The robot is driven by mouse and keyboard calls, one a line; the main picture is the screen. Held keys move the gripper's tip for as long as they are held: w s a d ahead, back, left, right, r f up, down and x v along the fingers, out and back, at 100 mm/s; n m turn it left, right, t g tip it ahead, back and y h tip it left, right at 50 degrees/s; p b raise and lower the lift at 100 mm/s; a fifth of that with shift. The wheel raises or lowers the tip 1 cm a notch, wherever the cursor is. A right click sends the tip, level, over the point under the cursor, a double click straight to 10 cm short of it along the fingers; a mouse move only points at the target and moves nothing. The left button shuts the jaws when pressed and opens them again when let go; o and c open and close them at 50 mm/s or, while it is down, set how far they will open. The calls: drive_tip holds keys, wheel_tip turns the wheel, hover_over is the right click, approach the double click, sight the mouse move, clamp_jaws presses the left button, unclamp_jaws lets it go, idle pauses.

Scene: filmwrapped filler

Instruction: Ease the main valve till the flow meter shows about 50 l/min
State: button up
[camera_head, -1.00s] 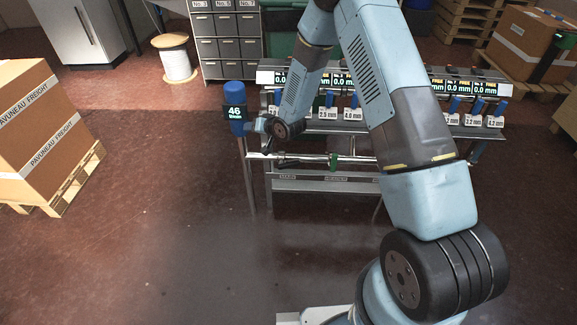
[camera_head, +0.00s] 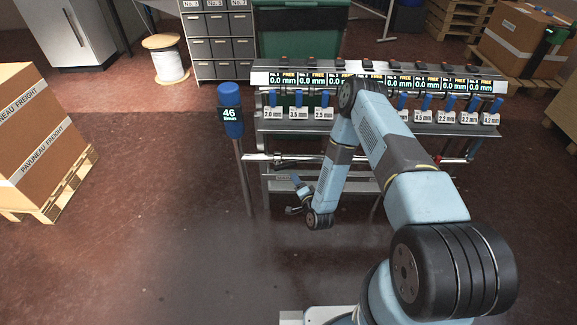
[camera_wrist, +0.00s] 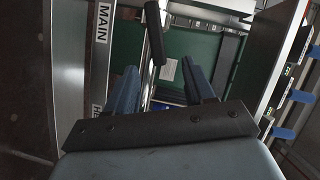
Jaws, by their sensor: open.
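The flow meter (camera_head: 230,110) is a blue cylinder on a post left of the bench and its display reads 46. In the wrist view, a plate with the label MAIN (camera_wrist: 103,22) stands at the left. A dark lever (camera_wrist: 154,32) beside it looks like the main valve's handle, though I cannot be sure; it lies ahead of my fingers and apart from them. My gripper (camera_head: 298,198) is open and empty, low in front of the bench; its two blue fingers also show in the wrist view (camera_wrist: 161,84). My arm hides part of the pipe.
The bench (camera_head: 345,78) carries a row of gauge displays and several blue-handled units with tags. A pipe (camera_head: 275,158) runs along its front. A boxed pallet (camera_head: 35,140) stands at the left, and a cable spool (camera_head: 166,60) behind. The floor left of my arm is clear.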

sight(290, 167)
drive_tip(key=shift+m, duration=0.3)
drive_tip(key=x, duration=1.3)
drive_tip(key=shift+w+d+f, duration=0.1)
drive_tip(key=shift+d+f, duration=0.25)
drive_tip(key=shift+d, duration=0.05)
drive_tip(key=shift+c, duration=0.2)
clamp_jaws()
